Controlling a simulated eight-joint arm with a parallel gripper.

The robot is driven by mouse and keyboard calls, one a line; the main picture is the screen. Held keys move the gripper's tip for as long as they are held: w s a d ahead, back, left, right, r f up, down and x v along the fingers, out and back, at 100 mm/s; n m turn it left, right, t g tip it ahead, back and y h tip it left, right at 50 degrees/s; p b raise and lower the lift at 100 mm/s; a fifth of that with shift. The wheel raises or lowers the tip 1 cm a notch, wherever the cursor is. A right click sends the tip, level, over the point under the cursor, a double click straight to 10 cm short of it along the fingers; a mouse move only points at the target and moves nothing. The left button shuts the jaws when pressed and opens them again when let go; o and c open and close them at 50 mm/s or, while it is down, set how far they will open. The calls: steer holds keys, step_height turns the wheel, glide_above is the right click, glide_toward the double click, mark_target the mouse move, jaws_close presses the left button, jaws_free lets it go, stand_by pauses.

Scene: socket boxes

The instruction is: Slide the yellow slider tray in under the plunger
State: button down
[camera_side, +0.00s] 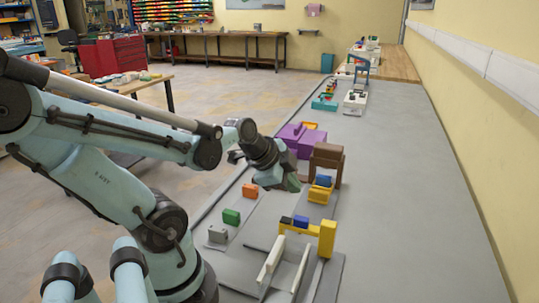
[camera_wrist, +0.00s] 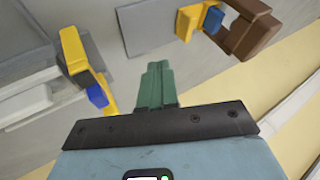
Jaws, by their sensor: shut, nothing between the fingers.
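The yellow slider tray (camera_side: 319,197) lies on the grey bench in front of a brown arch-shaped frame (camera_side: 328,153), with a blue block (camera_side: 323,181) at it. In the wrist view the tray (camera_wrist: 188,22) is at the top, the blue block (camera_wrist: 213,19) is between it and the brown frame (camera_wrist: 254,28). My gripper (camera_side: 293,184) has green fingers, shut and empty, left of the tray in the side view. In the wrist view the fingertips (camera_wrist: 158,68) are below and left of the tray, apart from it in the picture. I cannot clearly make out the plunger.
A yellow bracket (camera_side: 327,238) with a blue piece (camera_side: 301,221) stands nearer the camera, beside pale rails (camera_side: 271,259). Orange (camera_side: 250,191), green (camera_side: 231,217) and grey (camera_side: 217,234) blocks lie left. A purple block (camera_side: 291,136) stands behind. The bench's right side is clear.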

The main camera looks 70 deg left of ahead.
glide_toward(322, 202)
steer(key=shift+d+f, duration=0.65)
steer(key=shift+f, duration=0.3)
steer(key=shift+d+f, duration=0.6)
steer(key=shift+f, duration=0.4)
steer(key=shift+w+a, duration=1.35)
steer(key=shift+a, duration=0.1)
steer(key=shift+w+a, duration=1.55)
steer(key=shift+r, duration=0.1)
